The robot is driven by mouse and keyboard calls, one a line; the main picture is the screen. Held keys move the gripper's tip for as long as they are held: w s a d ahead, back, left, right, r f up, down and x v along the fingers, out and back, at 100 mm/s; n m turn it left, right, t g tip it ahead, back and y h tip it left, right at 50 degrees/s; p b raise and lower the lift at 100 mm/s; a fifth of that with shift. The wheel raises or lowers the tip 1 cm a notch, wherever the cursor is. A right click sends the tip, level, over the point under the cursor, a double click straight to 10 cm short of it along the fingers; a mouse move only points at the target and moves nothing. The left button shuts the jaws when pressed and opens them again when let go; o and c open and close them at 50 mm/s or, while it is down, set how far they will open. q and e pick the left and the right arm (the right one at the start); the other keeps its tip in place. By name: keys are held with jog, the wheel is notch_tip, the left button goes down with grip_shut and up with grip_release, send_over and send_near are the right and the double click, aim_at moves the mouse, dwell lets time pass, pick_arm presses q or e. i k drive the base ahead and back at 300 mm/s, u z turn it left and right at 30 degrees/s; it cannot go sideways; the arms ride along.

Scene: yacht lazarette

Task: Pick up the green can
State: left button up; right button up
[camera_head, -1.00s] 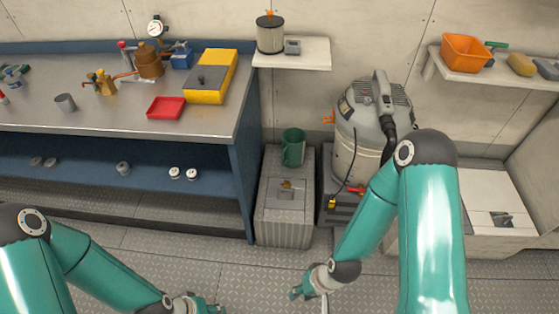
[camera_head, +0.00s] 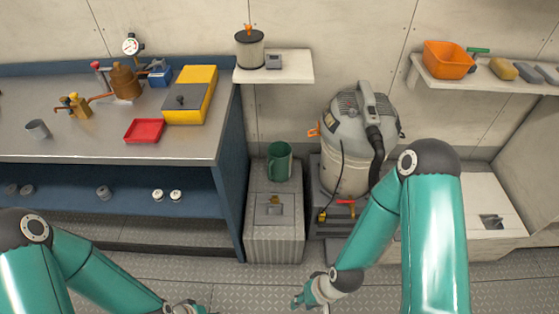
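A green can (camera_head: 280,162), with what looks like a handle on its left side, stands upright at the back of a grey ribbed box (camera_head: 274,240) on the floor, between the workbench and the vacuum. My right gripper (camera_head: 300,298) is low in front of the box, well apart from the can; its fingers are small and I cannot tell whether they are open. My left gripper (camera_head: 190,308) is at the bottom edge, partly cut off, far below and left of the can. Neither gripper touches the can.
A grey vacuum (camera_head: 352,140) stands right of the can, its dark hose hanging in front. The blue-framed workbench (camera_head: 232,190) is close on the left. A white shelf (camera_head: 290,68) with a filter canister (camera_head: 250,50) hangs above. The patterned floor (camera_head: 240,290) in front is clear.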

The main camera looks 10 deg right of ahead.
aim_at(280, 153)
jog(key=z, duration=0.05)
jog(key=i, duration=1.15)
jog(key=u, duration=0.1)
